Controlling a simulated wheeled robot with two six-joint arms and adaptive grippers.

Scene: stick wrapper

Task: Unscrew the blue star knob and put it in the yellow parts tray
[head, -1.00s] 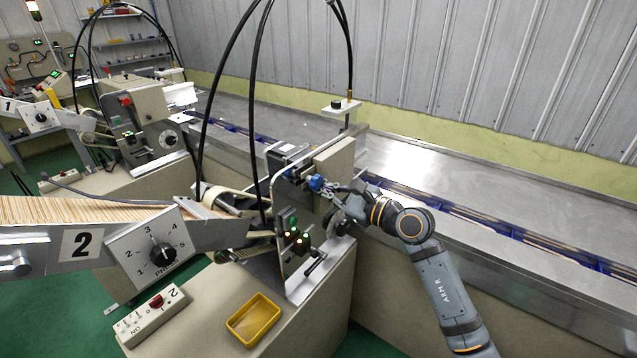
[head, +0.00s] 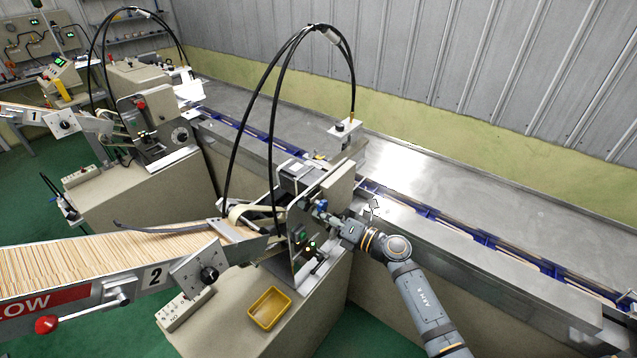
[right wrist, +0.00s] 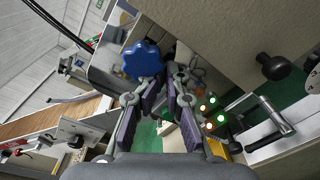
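The blue star knob (head: 321,204) is on the upper front of the wrapper head, beside the beige block. In the right wrist view the knob (right wrist: 143,60) appears just beyond the fingertips, in front of the left finger side. My right gripper (right wrist: 163,88) is open, with a gap between its dark pads and nothing in it. In the head view the right gripper (head: 335,218) is close to the knob on its right side; whether it touches cannot be told. The yellow parts tray (head: 270,308) looks empty and lies on the beige base in front of the machine. My left gripper is not in view.
Lit buttons (right wrist: 211,112) and a crank handle (right wrist: 270,118) are beside the right gripper. A black knob (right wrist: 273,66) projects nearby. A metal conveyor (head: 450,215) runs behind the machine. Black cables (head: 272,120) arch above it.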

